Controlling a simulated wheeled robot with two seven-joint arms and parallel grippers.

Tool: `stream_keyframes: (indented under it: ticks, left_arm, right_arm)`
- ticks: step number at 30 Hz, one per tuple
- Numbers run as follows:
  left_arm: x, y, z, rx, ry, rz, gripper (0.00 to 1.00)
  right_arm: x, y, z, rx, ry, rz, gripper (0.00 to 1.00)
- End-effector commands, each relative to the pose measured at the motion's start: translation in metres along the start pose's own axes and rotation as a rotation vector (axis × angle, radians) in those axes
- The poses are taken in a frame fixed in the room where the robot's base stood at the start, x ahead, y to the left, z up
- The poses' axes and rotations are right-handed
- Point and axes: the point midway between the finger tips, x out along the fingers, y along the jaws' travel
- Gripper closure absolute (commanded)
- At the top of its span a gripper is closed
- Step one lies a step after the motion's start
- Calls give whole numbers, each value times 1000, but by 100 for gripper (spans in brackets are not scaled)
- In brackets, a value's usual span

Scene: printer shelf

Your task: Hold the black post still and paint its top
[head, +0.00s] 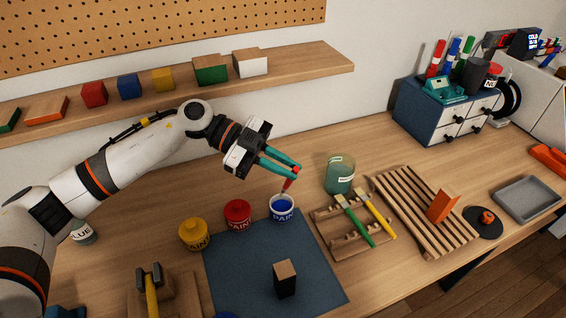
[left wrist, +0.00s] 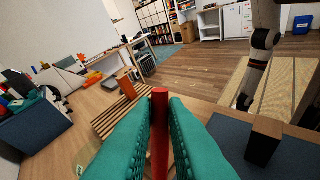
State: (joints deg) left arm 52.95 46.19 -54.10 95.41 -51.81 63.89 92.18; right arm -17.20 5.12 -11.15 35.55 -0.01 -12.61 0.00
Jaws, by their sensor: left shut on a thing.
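The black post (head: 285,284) stands upright on the dark blue mat, with a bare wood-coloured top. It also shows at the right of the left wrist view (left wrist: 263,142). My left gripper (head: 297,171) is shut on a red-handled brush (head: 288,185), seen between the teal fingers in the left wrist view (left wrist: 160,130). The brush points down at the blue paint pot (head: 283,209); I cannot tell whether its tip touches the paint. My right gripper (left wrist: 244,101) seems to be the dark end of the arm in the left wrist view; its jaws are too small to read.
Red (head: 238,215) and yellow (head: 195,235) paint pots stand left of the blue one. A wooden rack (head: 322,222) with green and yellow brushes, a jar (head: 340,175) and a slatted rack (head: 405,205) stand to the right. The mat (head: 235,275) is mostly clear around the post.

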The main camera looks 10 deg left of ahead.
Motion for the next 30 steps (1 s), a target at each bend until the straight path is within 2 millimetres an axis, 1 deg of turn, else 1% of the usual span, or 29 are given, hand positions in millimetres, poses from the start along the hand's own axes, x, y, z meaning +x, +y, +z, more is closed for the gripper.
stream_keyframes:
  ticks: [1, 9, 11, 15, 21, 25, 30]
  left_arm:
    - [4, -4, -8, 0, 0, 0, 100]
    - [16, -15, -26, 1, 0, 1, 100]
    - [14, -13, -29, -1, 1, 2, 100]
    - [15, -13, -42, -1, 0, 0, 100]
    - [16, -13, -59, -2, 0, 1, 100]
    - [16, -13, -65, 0, 0, 0, 100]
    - [15, -13, -68, 0, 0, -1, 100]
  right_arm:
    - [9, 1, -1, -1, 0, 0, 59]
    - [32, 8, -1, -2, -2, 9, 59]
    - [30, 10, -1, -2, -2, 12, 59]
    - [35, 16, 0, 0, -4, 18, 59]
    - [42, 16, -1, -1, -4, 18, 59]
    - [44, 14, -1, -1, -3, 17, 59]
    - [45, 11, -2, -2, -2, 12, 59]
